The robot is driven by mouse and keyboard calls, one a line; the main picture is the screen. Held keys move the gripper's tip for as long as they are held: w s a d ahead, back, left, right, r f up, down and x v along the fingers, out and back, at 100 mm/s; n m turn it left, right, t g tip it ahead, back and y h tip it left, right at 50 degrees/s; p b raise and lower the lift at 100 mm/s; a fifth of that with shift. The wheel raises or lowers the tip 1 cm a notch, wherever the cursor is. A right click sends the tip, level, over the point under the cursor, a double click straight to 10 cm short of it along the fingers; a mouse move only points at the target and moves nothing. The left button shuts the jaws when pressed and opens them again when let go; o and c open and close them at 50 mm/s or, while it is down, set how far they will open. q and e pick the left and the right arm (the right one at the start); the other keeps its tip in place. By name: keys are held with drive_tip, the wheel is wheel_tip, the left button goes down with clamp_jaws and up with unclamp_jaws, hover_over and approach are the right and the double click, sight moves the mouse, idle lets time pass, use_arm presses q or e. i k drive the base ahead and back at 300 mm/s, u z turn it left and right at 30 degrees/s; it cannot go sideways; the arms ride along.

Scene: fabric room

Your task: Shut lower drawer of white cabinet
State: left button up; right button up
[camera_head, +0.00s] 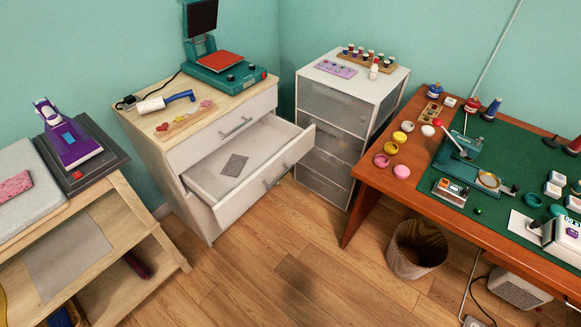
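The white cabinet (188,203) with a light wooden top stands against the back wall, left of centre. Its upper drawer (222,130) is shut and has a metal bar handle. The lower drawer (296,150) is pulled well out towards the right front. Its bar handle (278,177) is on the front panel. A flat grey piece (234,165) lies inside the drawer. The open drawer hides part of the cabinet's lower front. Neither of my grippers shows in the head view.
A second unit (338,105) with translucent drawers stands close behind the open drawer's right end. A wooden desk (375,180) and a waste basket (415,248) are at right. A wooden shelf (125,225) stands at left. The floor (270,255) before the drawer is clear.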

sight(274, 144)
drive_tip(key=u, duration=0.15)
drive_tip(key=k, duration=0.2)
drive_tip(key=z, duration=1)
drive_tip(key=i, duration=1)
drive_tip(key=u, duration=0.1)
